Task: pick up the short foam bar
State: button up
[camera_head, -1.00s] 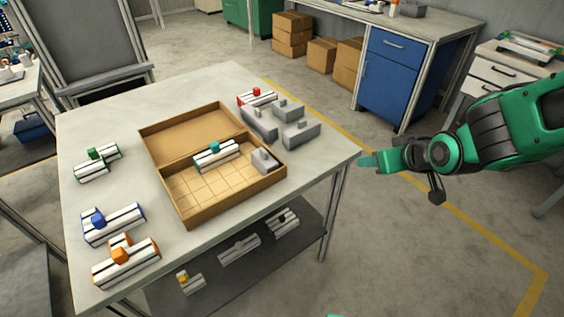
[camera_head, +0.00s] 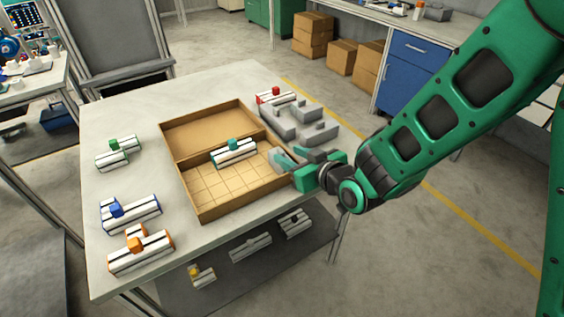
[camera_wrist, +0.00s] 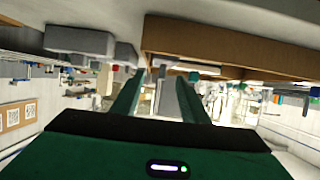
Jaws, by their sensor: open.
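Several grey foam pieces lie on the table right of the cardboard box, among them a piece at the back (camera_head: 308,112) and one at the front (camera_head: 320,133). A small grey block, seen inside the box's right end earlier, is now largely covered by my gripper (camera_head: 292,164); I cannot tell which piece is the short foam bar. My gripper is open at the box's right corner, its fingers pointing left. In the wrist view, my open fingers (camera_wrist: 158,98) reach towards the box edge, and two grey foam pieces (camera_wrist: 80,40) show at upper left. I see nothing clearly held.
The open cardboard box (camera_head: 215,205) holds a white-and-teal part (camera_head: 234,152). White parts with green (camera_head: 117,153), blue (camera_head: 130,212), orange (camera_head: 140,250) and red (camera_head: 275,97) blocks stand on the table (camera_head: 110,185). More parts lie on the lower shelf (camera_head: 225,285).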

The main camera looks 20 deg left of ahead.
aim_at(284, 153)
jog(key=shift+x, duration=2.65)
jog(key=shift+s, duration=0.1)
jog(key=c, duration=0.8)
